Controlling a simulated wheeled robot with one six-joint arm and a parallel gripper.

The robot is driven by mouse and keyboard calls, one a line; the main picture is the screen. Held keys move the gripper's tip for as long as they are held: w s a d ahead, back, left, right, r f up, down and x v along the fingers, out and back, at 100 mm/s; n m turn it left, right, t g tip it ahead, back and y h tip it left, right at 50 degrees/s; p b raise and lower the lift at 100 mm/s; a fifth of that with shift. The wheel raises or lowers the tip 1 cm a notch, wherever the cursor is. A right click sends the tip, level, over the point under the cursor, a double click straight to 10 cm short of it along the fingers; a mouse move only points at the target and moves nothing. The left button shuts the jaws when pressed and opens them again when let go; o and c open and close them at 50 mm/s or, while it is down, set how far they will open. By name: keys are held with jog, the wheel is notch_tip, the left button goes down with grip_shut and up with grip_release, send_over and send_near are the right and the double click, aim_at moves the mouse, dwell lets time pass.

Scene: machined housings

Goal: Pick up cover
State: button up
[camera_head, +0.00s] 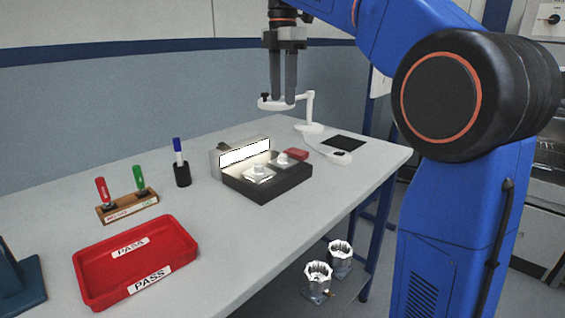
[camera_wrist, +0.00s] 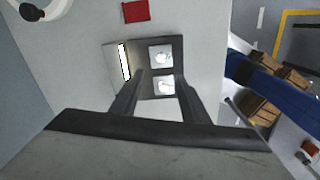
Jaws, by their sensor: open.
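Two light metal covers, each with a raised round knob, sit in a dark tray (camera_head: 267,190) on the table. One cover (camera_head: 258,174) is at the left and the other cover (camera_head: 284,161) at the right in the head view. In the wrist view the covers show as one upper cover (camera_wrist: 161,56) and one lower cover (camera_wrist: 163,85). My gripper (camera_head: 283,102) is open and empty, pointing down well above the table. In the wrist view my gripper (camera_wrist: 156,80) has its fingers apart, framing the lower cover from above.
A bright lit block (camera_head: 228,158) stands along the tray's back side. A white magnifier stand (camera_head: 310,110), red block (camera_head: 297,153) and black mat (camera_head: 343,143) are behind. A red PASS tray (camera_head: 180,245), stamp holder (camera_head: 127,206) and blue-capped marker (camera_head: 178,150) are left. Two metal housings (camera_head: 318,280) sit on the lower shelf.

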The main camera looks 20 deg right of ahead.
send_over(282, 155)
jog(key=f, duration=1.1)
jog(key=shift+w+d+f, duration=0.1)
jog(key=shift+w+d, duration=0.1)
jog(key=shift+s+a+f, duration=0.15)
jog(key=shift+f, duration=2.5)
grip_shut()
